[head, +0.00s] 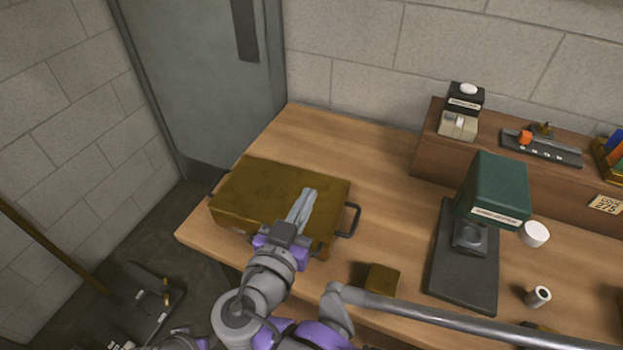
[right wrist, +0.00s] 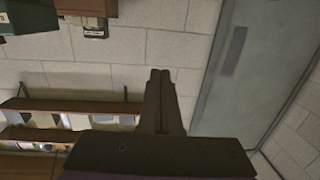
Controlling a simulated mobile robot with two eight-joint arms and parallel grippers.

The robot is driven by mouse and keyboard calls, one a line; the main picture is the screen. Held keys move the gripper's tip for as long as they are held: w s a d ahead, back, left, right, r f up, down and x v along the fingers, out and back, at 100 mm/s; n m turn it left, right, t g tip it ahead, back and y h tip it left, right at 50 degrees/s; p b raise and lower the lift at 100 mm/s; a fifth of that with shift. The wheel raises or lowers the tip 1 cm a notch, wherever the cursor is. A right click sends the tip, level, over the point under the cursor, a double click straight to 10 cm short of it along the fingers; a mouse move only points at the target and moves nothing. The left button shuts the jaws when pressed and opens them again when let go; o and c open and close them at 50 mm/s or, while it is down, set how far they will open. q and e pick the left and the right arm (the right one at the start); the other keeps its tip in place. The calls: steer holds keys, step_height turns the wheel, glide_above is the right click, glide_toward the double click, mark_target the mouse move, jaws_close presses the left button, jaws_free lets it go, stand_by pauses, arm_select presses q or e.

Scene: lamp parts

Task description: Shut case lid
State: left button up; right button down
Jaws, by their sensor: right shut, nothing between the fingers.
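The case (head: 270,190) is a brass-coloured box on the left end of the wooden table, with a dark handle at each side. Its lid appears down flat over the body; I cannot tell if it is latched. My right gripper (head: 307,195) is over the right front part of the lid, fingers together and empty. I cannot tell whether the fingers touch the lid. In the right wrist view the closed fingers (right wrist: 159,75) point toward the wall, and the case does not show there. My left gripper is not in view.
A green-headed machine (head: 492,190) on a dark base stands right of the case. A small brass block (head: 382,279) sits near the front edge. A white cap (head: 534,234) and a small cylinder (head: 538,296) lie farther right. The table (head: 350,140) behind the case is clear.

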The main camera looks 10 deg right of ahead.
steer(key=s+f+t+h+b, duration=0.1)
steer(key=f+b, duration=0.2)
steer(key=f, duration=0.1)
steer(key=s+a+f+t+h+b, duration=0.1)
steer(key=f+t+b, duration=0.1)
steer(key=f+b, duration=0.2)
steer(key=s+a+f+t+h+b, duration=0.1)
steer(key=f+t+b, duration=0.1)
steer(key=f, duration=0.3)
steer(key=shift+s+a+b, duration=0.1)
steer(key=shift+s+b, duration=0.15)
steer(key=shift+b, duration=0.6)
arm_select(q)
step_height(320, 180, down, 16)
steer(key=b, duration=0.1)
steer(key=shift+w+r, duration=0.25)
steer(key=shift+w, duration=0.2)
arm_select(e)
steer(key=shift+s+f, duration=0.15)
steer(key=shift+f, duration=0.7)
